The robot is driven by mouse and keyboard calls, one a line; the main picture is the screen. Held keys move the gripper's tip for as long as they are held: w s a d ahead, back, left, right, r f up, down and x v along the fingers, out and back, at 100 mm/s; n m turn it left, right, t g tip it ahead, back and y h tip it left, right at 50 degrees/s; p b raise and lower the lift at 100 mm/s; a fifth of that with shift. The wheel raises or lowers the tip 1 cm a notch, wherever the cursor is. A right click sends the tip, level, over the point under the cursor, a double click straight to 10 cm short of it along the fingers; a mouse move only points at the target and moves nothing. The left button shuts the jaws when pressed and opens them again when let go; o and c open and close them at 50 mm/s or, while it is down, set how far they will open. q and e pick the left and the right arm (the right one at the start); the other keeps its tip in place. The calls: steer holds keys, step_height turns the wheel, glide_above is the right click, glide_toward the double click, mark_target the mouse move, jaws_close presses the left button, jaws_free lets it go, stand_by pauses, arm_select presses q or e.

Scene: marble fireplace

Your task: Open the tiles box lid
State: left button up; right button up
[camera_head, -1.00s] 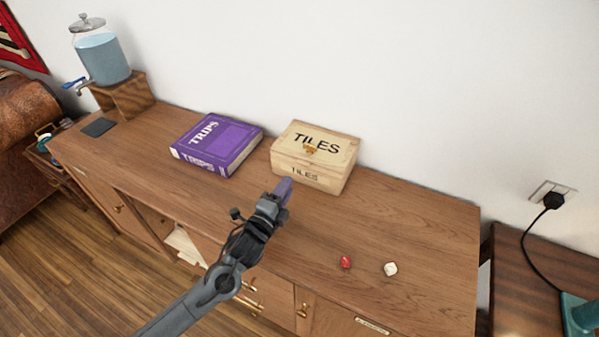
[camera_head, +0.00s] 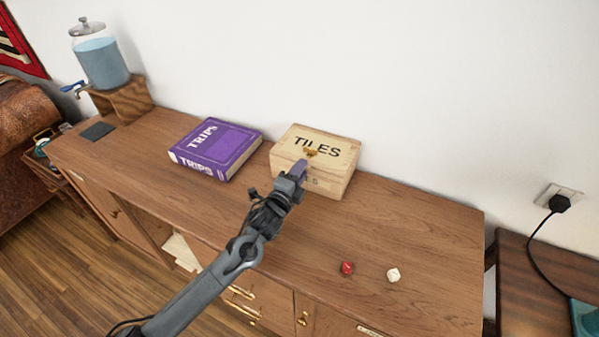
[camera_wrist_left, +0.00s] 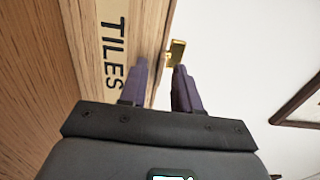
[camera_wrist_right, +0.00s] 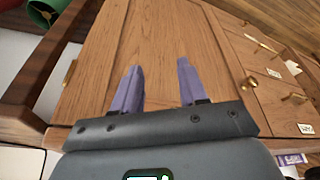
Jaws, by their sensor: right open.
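The tiles box (camera_head: 338,173) is a pale wooden box with "TILES" on its lid and front, standing on the sideboard against the wall. Its lid (camera_head: 335,143) is shut, with a brass clasp (camera_head: 310,152) at the front edge. My left gripper (camera_head: 300,170) is right in front of the box and hides part of its front label. In the left wrist view its purple fingers (camera_wrist_left: 161,80) are apart, with the brass clasp (camera_wrist_left: 176,52) just beyond and between the tips. My right gripper (camera_wrist_right: 159,80) is open and empty, facing cabinet doors.
A purple "TRIPS" book (camera_head: 216,148) lies left of the box. A red die (camera_head: 347,268) and a white die (camera_head: 393,275) lie at the front right of the sideboard (camera_head: 430,235). A water dispenser (camera_head: 102,60) stands at the far left.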

arm_select(q)
jaws_close()
stand_by(1.3)
